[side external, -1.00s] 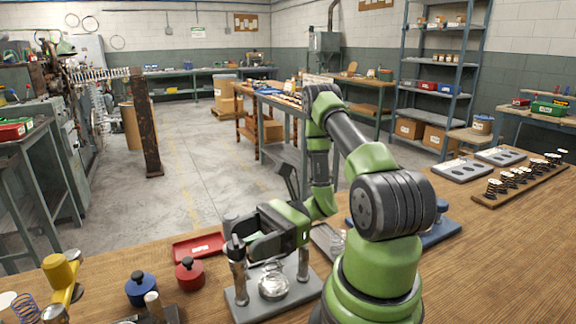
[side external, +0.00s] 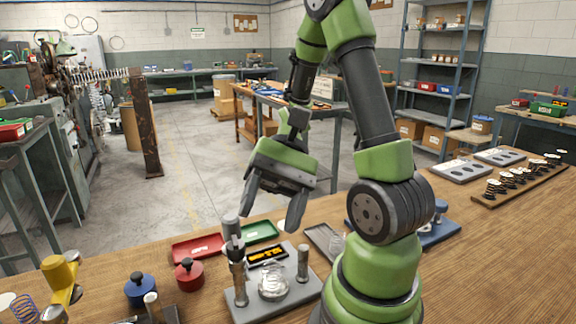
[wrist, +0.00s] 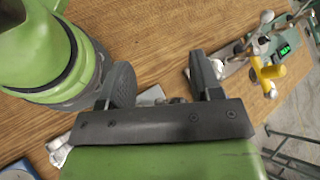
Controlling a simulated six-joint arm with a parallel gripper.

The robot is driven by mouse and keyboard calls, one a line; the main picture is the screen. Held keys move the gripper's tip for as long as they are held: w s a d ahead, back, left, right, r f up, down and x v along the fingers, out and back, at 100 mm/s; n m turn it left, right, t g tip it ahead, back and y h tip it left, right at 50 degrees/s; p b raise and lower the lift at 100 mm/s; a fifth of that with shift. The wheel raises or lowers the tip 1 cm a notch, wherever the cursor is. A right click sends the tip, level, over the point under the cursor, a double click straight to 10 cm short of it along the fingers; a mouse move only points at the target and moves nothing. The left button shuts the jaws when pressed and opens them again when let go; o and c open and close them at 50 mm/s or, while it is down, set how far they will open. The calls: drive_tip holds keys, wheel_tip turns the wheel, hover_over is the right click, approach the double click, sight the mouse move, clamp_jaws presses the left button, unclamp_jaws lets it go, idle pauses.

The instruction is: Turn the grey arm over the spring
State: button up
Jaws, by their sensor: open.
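The coiled spring (side external: 272,282) stands on a grey base plate (side external: 258,308) between two posts. The left post (side external: 240,288) carries a dark fitting with a grey cylindrical knob (side external: 231,228) on top. The right post (side external: 303,262) stands bare. I cannot clearly make out the grey arm's bar or which way it points; nothing visibly covers the spring from this side. My gripper (side external: 268,218) is open and empty, with its fingers pointing down, raised above and behind the plate. Its spread fingers also show in the wrist view (wrist: 158,72).
A yellow stand (side external: 62,277) is farther left.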

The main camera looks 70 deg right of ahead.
sight(273, 267)
drive_tip(key=w+d+r+n+h, duration=0.1)
drive_tip(key=d+n+h, duration=0.2)
drive_tip(key=n+h, duration=0.35)
drive_tip(key=w+d+n+h, duration=0.25)
drive_tip(key=n+h, duration=0.25)
drive_tip(key=n, duration=0.3)
drive_tip(key=shift+m+t, duration=0.25)
drive_tip(key=shift+t, duration=0.15)
drive_tip(key=f, duration=1.2)
drive_tip(key=s+f, duration=0.1)
drive_tip(key=f, duration=0.4)
drive_tip(key=shift+s+d+f, duration=0.1)
drive_tip(key=shift+f, duration=0.3)
wheel_tip(273, 267, up, 12)
drive_tip(key=w+d+f+m, duration=0.1)
drive_tip(key=w+d+m, duration=0.1)
drive_tip(key=d+m, duration=0.7)
drive_tip(key=w+d+m, duration=0.2)
drive_tip(key=d+m, duration=0.7)
drive_tip(key=d, duration=0.5)
drive_tip(key=shift+w+d+f, duration=0.3)
drive_tip(key=shift+w+f, duration=0.05)
drive_tip(key=shift+w, duration=0.05)
drive_tip(key=shift+r, duration=0.1)
